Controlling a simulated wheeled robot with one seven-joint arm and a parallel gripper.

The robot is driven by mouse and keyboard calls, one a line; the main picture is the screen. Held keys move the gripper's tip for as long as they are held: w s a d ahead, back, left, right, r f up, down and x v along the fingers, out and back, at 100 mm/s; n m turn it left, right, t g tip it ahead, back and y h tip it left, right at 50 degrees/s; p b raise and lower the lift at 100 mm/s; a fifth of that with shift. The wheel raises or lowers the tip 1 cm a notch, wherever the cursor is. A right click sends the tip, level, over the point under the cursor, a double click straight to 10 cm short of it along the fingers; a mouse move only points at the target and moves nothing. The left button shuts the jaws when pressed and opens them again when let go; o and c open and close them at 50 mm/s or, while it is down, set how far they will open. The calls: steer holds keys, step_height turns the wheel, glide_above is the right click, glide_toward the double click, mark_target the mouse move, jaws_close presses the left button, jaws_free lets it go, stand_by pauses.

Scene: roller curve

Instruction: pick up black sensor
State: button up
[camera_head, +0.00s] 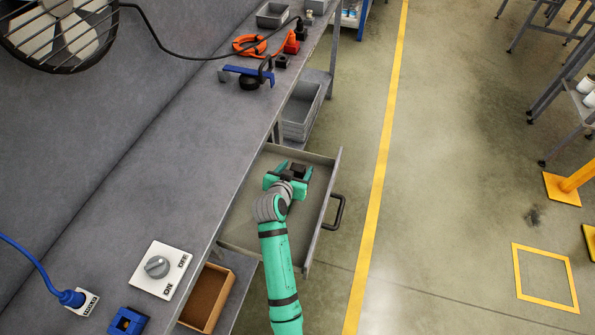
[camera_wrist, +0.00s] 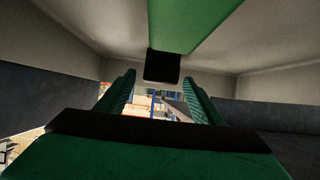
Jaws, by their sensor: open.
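My gripper (camera_head: 294,169) is over the open grey drawer (camera_head: 240,229), with its two green fingers apart. A small black block (camera_head: 298,170), likely the black sensor, shows between the fingers in the head view. In the wrist view my gripper (camera_wrist: 160,88) has a finger on either side. A black block (camera_wrist: 162,66) shows ahead between them, at the end of a green strip. I cannot tell whether the block touches either finger. Its lower part and what it rests on are hidden.
The drawer's black handle (camera_head: 334,212) is at its right side. The grey workbench (camera_head: 160,180) runs along the left. A white switch plate (camera_head: 161,270) and a blue-black clamp-like tool (camera_head: 248,76) are on it. An open brown box (camera_head: 206,298) sits below the bench edge.

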steer(key=shift+x, duration=0.8)
steer(key=shift+c, duration=0.6)
steer(key=c, duration=1)
steer(key=shift+r, duration=0.15)
steer(key=shift+c, duration=0.2)
